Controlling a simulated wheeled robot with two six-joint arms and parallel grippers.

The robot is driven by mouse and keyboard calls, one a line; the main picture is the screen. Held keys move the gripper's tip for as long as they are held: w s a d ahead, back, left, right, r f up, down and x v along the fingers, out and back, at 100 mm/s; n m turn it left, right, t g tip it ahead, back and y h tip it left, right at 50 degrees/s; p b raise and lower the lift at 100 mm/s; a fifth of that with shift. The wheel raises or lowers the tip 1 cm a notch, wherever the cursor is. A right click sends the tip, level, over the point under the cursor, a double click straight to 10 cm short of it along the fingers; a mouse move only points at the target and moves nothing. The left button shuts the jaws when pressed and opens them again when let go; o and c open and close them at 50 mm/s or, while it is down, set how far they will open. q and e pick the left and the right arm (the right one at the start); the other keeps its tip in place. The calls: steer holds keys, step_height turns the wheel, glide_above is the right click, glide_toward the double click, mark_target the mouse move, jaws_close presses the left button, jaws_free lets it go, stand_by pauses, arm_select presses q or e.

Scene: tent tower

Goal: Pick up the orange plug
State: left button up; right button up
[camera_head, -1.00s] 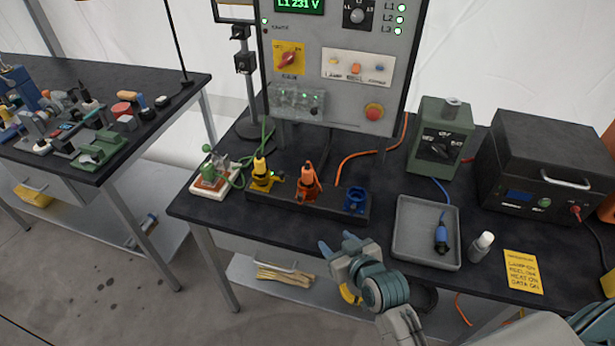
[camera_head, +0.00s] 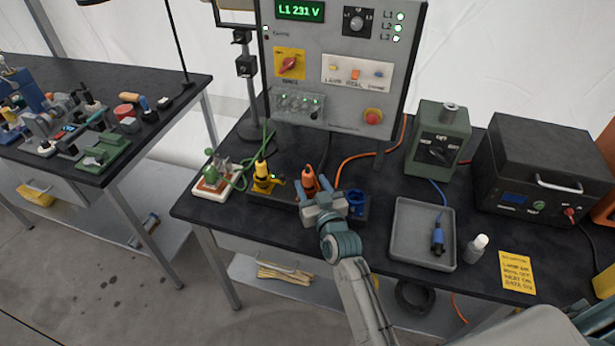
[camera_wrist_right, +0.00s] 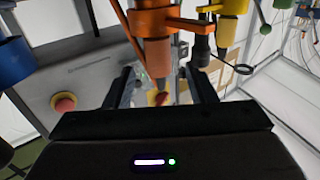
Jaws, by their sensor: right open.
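The orange plug (camera_head: 309,179) stands in the middle of the dark holder strip (camera_head: 285,199) on the right-hand bench, partly hidden by my right gripper. My right gripper (camera_head: 323,200) is open and empty, just in front of the plug. In the right wrist view, the orange plug (camera_wrist_right: 152,24) shows at the top centre, its narrow grey end pointing down the picture between the two spread dark fingers (camera_wrist_right: 160,88). I see no finger touching it. My left gripper is not in view.
A yellow plug (camera_head: 263,174) stands left of the orange one and a blue socket (camera_head: 356,201) right of it. A control panel (camera_head: 340,60) rises behind. A grey tray (camera_head: 400,245) with a blue connector (camera_head: 437,238) and a white bottle (camera_head: 477,248) are to the right.

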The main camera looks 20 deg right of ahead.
mark_target(310, 177)
steer(key=w, duration=0.2)
steer(key=w+p, duration=0.1)
steer(key=shift+w+r+p, duration=0.3)
steer(key=shift+w+r, duration=0.05)
steer(key=shift+w+f, duration=0.15)
steer(key=shift+w, duration=0.15)
steer(key=shift+s, duration=0.1)
steer(key=shift+c, duration=0.2)
steer(key=c, duration=1)
